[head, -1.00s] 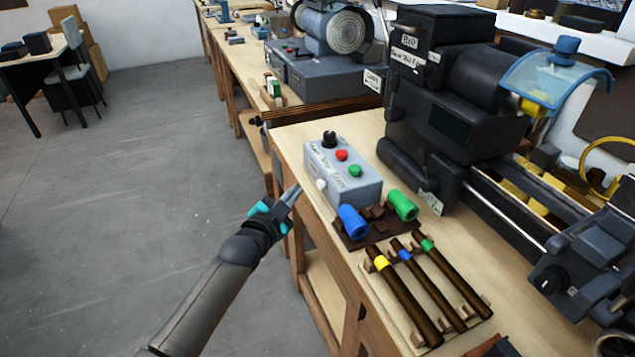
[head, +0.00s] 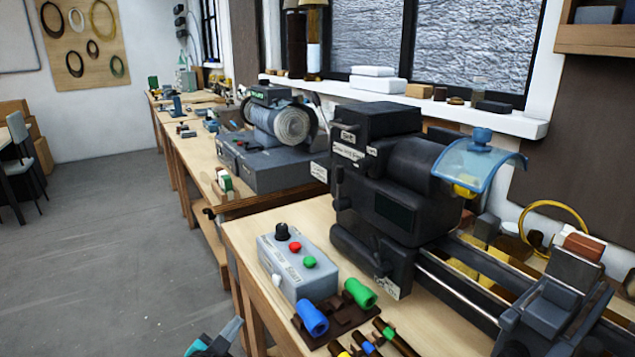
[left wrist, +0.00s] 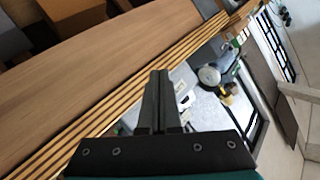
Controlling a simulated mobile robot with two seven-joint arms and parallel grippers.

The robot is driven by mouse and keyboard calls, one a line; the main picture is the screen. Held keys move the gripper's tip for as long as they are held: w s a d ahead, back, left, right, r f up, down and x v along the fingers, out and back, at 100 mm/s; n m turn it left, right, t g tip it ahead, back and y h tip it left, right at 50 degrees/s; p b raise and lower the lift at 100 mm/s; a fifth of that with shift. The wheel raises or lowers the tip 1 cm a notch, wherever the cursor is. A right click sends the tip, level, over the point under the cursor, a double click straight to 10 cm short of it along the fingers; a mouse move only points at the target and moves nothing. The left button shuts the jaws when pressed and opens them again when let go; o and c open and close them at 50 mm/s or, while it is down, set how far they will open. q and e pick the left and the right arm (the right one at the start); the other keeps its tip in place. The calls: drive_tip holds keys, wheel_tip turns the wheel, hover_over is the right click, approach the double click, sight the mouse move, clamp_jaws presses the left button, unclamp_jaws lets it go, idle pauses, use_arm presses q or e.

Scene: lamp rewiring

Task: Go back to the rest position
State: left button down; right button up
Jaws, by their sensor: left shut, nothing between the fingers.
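My left gripper (head: 222,338) is at the bottom edge of the head view, left of the workbench (head: 262,300). Its fingers are shut and hold nothing. Only its tip and teal part show there; the arm behind is out of frame. In the left wrist view the two closed fingers (left wrist: 161,100) point away from the camera with nothing between them. My right gripper is in neither view.
A grey control box (head: 298,264) with red and green buttons stands near the bench's front edge. Blue (head: 312,318) and green (head: 360,293) cylinders lie beside it. A black lathe (head: 385,190) stands behind. The floor (head: 110,260) at left is clear.

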use_arm(q)
drive_tip(key=s+a+f+n+g+y, duration=0.1)
drive_tip(key=s+f+n+g, duration=0.15)
drive_tip(key=s+f, duration=0.9)
drive_tip(key=s+f+n+g+y, duration=0.1)
drive_tip(key=s+f+g, duration=0.3)
drive_tip(key=s+f, duration=0.75)
drive_tip(key=s+f+g, duration=0.2)
drive_tip(key=s+f, duration=0.2)
drive_tip(key=s, duration=0.4)
drive_tip(key=s+d+f+n+g, duration=0.1)
drive_tip(key=s+f+g, duration=0.1)
drive_tip(key=s+f, duration=0.3)
drive_tip(key=s+f+n+g, duration=0.1)
drive_tip(key=s+f, duration=0.3)
drive_tip(key=s, duration=0.9)
drive_tip(key=shift+d+f+g, duration=0.3)
drive_tip(key=shift+g, duration=0.55)
drive_tip(key=shift+s+n, duration=0.1)
drive_tip(key=shift+n, duration=0.15)
